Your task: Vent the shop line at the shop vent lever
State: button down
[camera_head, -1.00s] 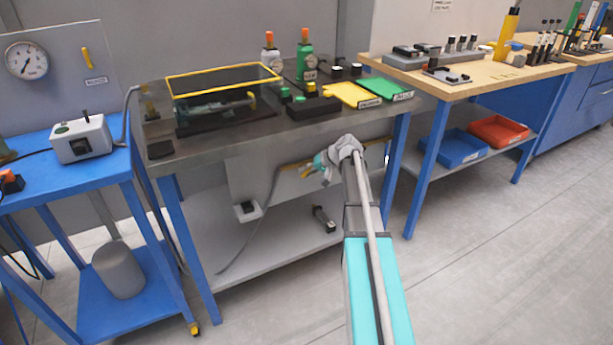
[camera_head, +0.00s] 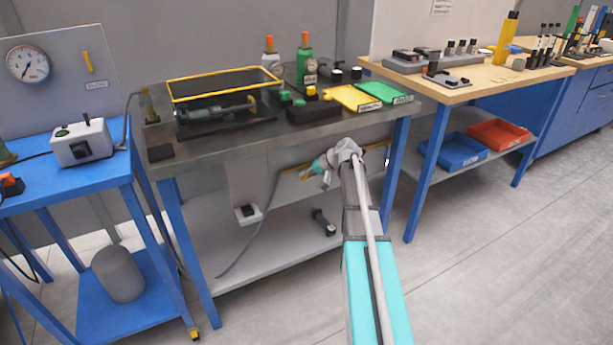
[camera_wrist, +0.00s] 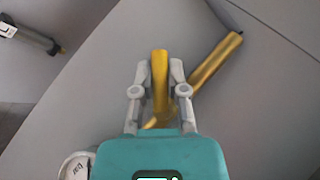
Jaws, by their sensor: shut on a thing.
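A yellow lever (camera_wrist: 159,98) stands between my fingers in the wrist view. A thicker yellow bar or pipe (camera_wrist: 216,62) slants up to the right beside it. My gripper (camera_wrist: 160,70) is shut on the yellow lever. In the head view my gripper (camera_head: 315,168) is under the front edge of the steel bench, at a yellow fitting (camera_head: 296,173) on the grey panel. My arm hides part of that fitting. No label naming the lever is readable there.
The steel bench (camera_head: 210,150) is above my gripper, with a lower shelf (camera_head: 275,245) beneath. A dark cylindrical tool (camera_head: 324,223) lies on the shelf. A gauge (camera_head: 28,63) and another yellow lever (camera_head: 87,62) are on the left panel. Open floor lies to the right.

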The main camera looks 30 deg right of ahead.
jog(key=shift+h, duration=0.3)
jog(key=h+p, duration=0.1)
jog(key=n+h+p, duration=0.1)
jog(key=h, duration=0.1)
jog(key=shift+s+d+f, duration=0.1)
jog(key=shift+d+f, duration=0.05)
jog(key=shift+d, duration=0.1)
jog(key=n+h, duration=0.1)
jog(key=h, duration=0.1)
jog(key=d+h, duration=0.1)
jog(key=h, duration=0.1)
jog(key=shift+d+f+n, duration=0.15)
jog(key=shift+f+n, duration=0.05)
jog(key=shift+n, duration=0.2)
jog(key=c, duration=0.9)
grip_release()
jog(key=shift+c, duration=0.2)
